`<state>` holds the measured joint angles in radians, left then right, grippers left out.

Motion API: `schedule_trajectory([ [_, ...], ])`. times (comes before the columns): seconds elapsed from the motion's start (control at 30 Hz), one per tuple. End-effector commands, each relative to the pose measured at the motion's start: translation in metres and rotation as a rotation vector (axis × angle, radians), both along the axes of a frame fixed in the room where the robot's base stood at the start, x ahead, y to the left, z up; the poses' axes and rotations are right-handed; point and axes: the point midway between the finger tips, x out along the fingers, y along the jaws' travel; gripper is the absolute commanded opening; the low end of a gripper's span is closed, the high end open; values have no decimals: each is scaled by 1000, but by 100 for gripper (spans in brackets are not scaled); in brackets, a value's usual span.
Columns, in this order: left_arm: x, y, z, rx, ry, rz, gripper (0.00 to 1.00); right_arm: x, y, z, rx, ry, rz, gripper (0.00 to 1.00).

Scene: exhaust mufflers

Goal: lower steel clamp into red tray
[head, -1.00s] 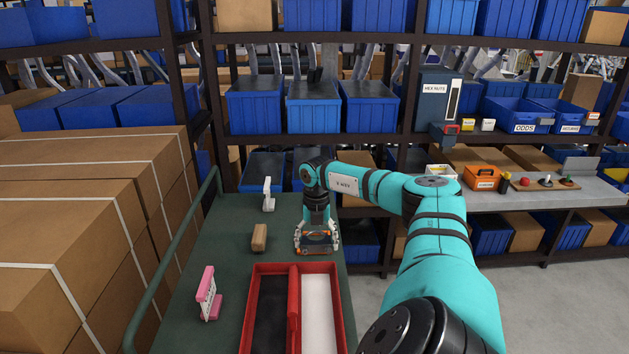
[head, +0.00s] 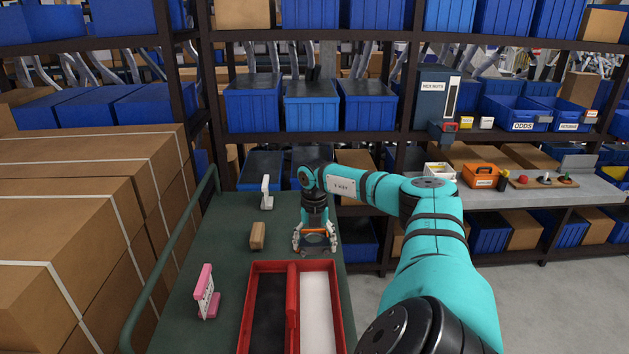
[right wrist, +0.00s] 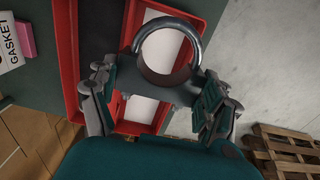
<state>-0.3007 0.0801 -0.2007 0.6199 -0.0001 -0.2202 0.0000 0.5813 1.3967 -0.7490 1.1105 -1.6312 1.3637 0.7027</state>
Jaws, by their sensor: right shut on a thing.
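The red tray (head: 338,300) lies on the near part of the green cart top. A divider splits it into a black-floored left compartment and a white-floored right one. My right gripper (head: 316,244) is beyond the tray's far edge, fingers down, shut on the steel clamp. In the right wrist view the clamp (right wrist: 190,38) is a shiny ring on a dark base between the fingertips (right wrist: 158,95). It overlaps the tray (right wrist: 67,45) and its white floor in that picture. In the head view the clamp is small and partly hidden by the fingers. My left gripper is out of view.
On the cart (head: 190,300) stand a pink gasket holder (head: 206,291), a small brown block (head: 258,236) and a white stand (head: 266,192). Cartons (head: 70,250) stack at the left. Shelves with blue bins (head: 312,105) stand behind. A pallet (right wrist: 285,150) lies on the floor.

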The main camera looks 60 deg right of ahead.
Motion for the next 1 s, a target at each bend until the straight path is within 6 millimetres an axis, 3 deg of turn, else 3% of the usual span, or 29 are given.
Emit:
schedule_trajectory([
  [1.0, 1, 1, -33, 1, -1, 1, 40, 0, 0, -53, 0, 0, 0, 42],
])
